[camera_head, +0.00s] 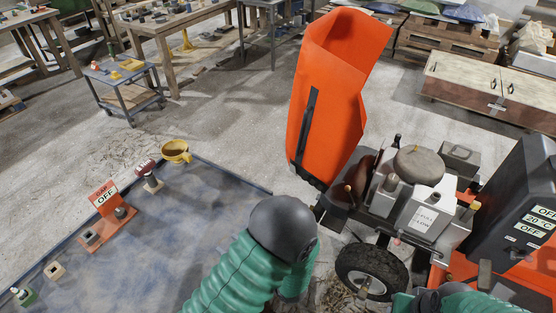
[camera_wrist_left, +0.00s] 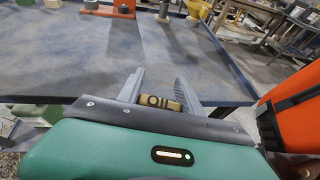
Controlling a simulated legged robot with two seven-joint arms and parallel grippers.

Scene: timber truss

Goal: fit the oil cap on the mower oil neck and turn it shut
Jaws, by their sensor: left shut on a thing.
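My left gripper (camera_wrist_left: 157,92) is shut on a small tan-gold cap (camera_wrist_left: 158,102) with dark lettering that seems to read OIL. The cap sits between the two grey fingers, near the palm, above the blue-grey bench. In the head view my green left arm and its dark rounded joint hide the fingers and cap. The mower engine (camera_head: 420,206) stands right of the left arm, with a white label, a round brown top and several small fittings. I cannot tell which fitting is the oil neck. Part of my green right arm shows at the bottom right; its gripper is not visible.
The bench top (camera_head: 190,215) holds a red OFF sign (camera_head: 104,196), a yellow cup (camera_head: 175,151) and small blocks. A tall orange chute (camera_head: 335,100) rises behind the engine. A dark control box (camera_head: 520,215) stands at right, and a black wheel (camera_head: 368,275) sits below.

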